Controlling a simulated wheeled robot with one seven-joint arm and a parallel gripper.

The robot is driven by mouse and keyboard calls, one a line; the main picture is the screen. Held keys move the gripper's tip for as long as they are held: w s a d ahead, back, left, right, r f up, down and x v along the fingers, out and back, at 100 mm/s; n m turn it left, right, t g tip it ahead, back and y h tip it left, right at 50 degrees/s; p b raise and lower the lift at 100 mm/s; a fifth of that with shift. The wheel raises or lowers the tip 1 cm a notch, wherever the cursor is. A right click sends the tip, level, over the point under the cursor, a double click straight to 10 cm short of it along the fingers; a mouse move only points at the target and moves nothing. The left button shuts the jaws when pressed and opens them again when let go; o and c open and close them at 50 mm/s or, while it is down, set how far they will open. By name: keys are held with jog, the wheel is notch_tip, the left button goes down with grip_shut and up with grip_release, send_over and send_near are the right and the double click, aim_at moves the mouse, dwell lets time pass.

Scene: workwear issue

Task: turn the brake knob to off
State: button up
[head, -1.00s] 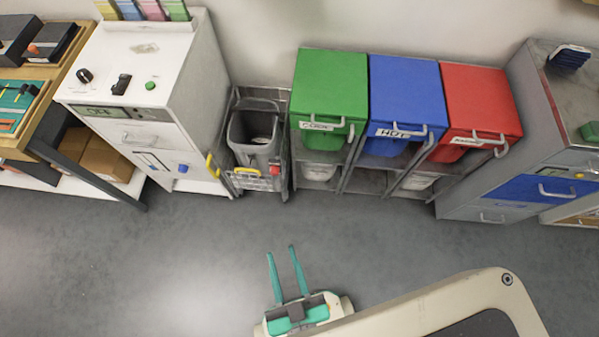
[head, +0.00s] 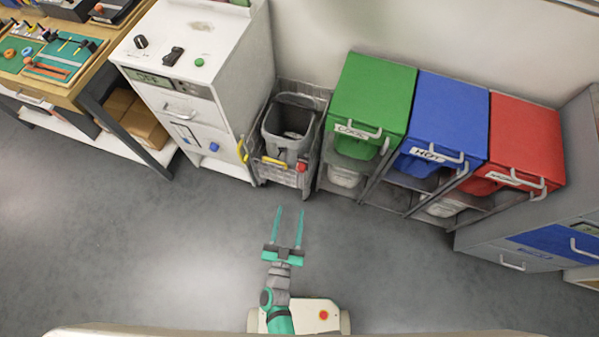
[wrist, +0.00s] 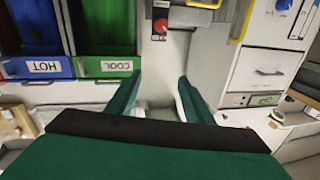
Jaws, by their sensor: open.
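A red knob (head: 302,167) sits on the front of a small grey cart (head: 278,178), to the right of its yellow handle (head: 274,161). I take it for the brake knob; no brake label is readable. My gripper (head: 290,209) is open and empty, with green fingers pointing toward the cart, apart from the knob. The fingers also show in the wrist view (wrist: 160,75).
Green (head: 372,95), blue (head: 443,110) and red (head: 525,135) bins stand right. A grey bin (head: 290,125) sits in the cart. The floor in front is clear.

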aim_at(299, 171)
jog(key=w+f+m+h, duration=0.1)
jog(key=w+f+h, duration=0.2)
jog(key=w+f, duration=0.55)
jog(key=shift+g, duration=0.4)
jog(key=x, duration=1.1)
jog(key=shift+w+a+r, duration=0.2)
jog(key=shift+a+r, duration=0.15)
jog(key=shift+r, duration=0.05)
jog(key=c, duration=1)
jog(key=shift+c, duration=0.2)
